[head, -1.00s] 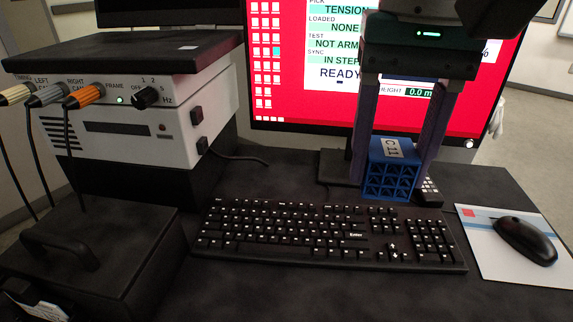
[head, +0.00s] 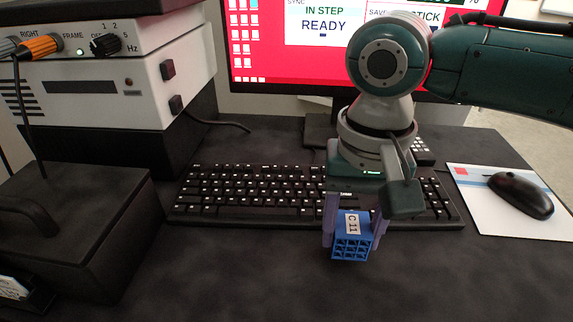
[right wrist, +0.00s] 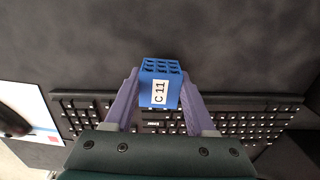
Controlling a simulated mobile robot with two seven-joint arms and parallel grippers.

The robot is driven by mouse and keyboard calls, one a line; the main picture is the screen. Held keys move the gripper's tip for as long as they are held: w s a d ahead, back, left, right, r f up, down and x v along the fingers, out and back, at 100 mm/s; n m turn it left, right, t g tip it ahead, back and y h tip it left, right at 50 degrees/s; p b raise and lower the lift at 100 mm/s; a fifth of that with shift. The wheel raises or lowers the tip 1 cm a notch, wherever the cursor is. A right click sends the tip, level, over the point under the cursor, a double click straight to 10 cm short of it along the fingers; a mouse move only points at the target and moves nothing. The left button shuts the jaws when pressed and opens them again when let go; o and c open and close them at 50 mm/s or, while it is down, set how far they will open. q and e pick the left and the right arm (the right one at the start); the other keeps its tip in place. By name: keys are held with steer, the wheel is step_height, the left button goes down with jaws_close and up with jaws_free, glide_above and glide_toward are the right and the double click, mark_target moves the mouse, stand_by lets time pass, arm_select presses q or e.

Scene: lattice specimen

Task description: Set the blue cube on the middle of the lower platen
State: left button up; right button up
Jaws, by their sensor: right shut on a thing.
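The blue cube (head: 351,245) is an open lattice block with a white label reading C11. My right gripper (head: 350,228) is shut on it, one purple finger on each side, and holds it in front of the keyboard. In the right wrist view the cube (right wrist: 160,84) sits between the fingertips of the gripper (right wrist: 158,90), its label facing the camera and its lattice face toward the top. Whether it clears the desk is hard to tell. The lower platen is not in view. My left gripper is not in view.
The keyboard (head: 250,195) lies behind the cube. A mouse (head: 520,195) rests on a pale pad (head: 475,205) at the right. A black case (head: 75,235) and a white control box (head: 110,85) stand at the left. The monitor (head: 270,50) is behind.

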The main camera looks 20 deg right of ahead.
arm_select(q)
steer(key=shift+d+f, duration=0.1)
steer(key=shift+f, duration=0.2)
arm_select(e)
steer(key=shift+f, duration=0.75)
steer(key=shift+f, duration=0.15)
steer(key=o, duration=1.3)
steer(key=shift+o, duration=0.2)
